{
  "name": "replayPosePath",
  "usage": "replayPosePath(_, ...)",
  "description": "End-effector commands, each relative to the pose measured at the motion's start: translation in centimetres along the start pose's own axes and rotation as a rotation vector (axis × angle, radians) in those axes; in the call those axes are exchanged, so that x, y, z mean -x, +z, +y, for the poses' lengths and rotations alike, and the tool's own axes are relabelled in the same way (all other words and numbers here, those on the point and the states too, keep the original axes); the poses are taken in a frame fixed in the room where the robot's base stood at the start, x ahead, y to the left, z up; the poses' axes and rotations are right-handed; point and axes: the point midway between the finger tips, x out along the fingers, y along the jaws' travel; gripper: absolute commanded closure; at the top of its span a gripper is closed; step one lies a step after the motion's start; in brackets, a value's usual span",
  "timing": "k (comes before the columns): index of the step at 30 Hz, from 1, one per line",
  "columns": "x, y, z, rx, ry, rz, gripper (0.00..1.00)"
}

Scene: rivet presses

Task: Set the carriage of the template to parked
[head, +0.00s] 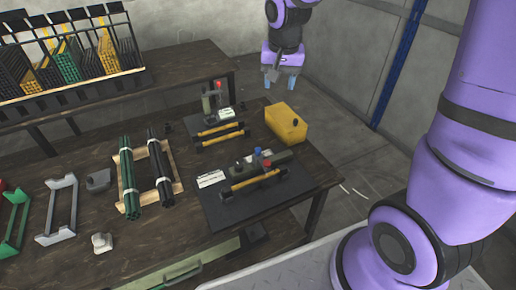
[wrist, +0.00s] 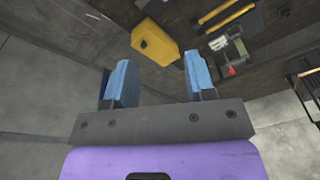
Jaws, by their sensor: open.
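Two press fixtures stand on the dark table. The front one (head: 262,169) is grey-green on a dark base plate, with a blue knob, a red knob and yellow-black bars. A white card (head: 211,179) lies at its left. The back one (head: 212,101) is smaller in view, with a red part, a white card (head: 227,113) and yellow-black bars; part of it shows in the wrist view (wrist: 235,52). Which is the template, and where its carriage stands, I cannot tell. My gripper (head: 280,82) is open and empty, above and beyond the table's far right corner, apart from both fixtures.
A yellow box (head: 286,125) sits at the table's right edge, also in the wrist view (wrist: 163,42). Green tubes (head: 131,175) and black tubes (head: 159,165) lie in a wooden frame at left. Grey and green brackets stand farther left. A rack (head: 70,65) stands behind.

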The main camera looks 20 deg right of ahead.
Motion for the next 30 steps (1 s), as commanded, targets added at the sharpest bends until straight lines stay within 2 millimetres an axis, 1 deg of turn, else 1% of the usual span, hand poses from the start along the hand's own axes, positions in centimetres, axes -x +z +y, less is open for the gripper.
replayPosePath(1, -1.8, -0.4, -0.6, -0.017, 0.008, -0.021, 0.50)
replayPosePath(5, -5.8, -1.3, -1.9, -0.071, 0.021, -0.056, 0.50)
replayPosePath(9, -10.4, -1.8, -3.2, -0.130, 0.037, -0.094, 0.50)
replayPosePath(12, -13.5, -1.9, -3.9, -0.169, 0.047, -0.119, 0.50)
replayPosePath(15, -16.0, -1.9, -4.5, -0.202, 0.054, -0.138, 0.50)
replayPosePath(18, -17.7, -1.7, -4.8, -0.224, 0.059, -0.150, 0.50)
replayPosePath(26, -19.6, -1.5, -5.0, -0.239, 0.063, -0.158, 0.50)
replayPosePath(30, -21.6, -1.1, -4.9, -0.238, 0.064, -0.160, 0.50)
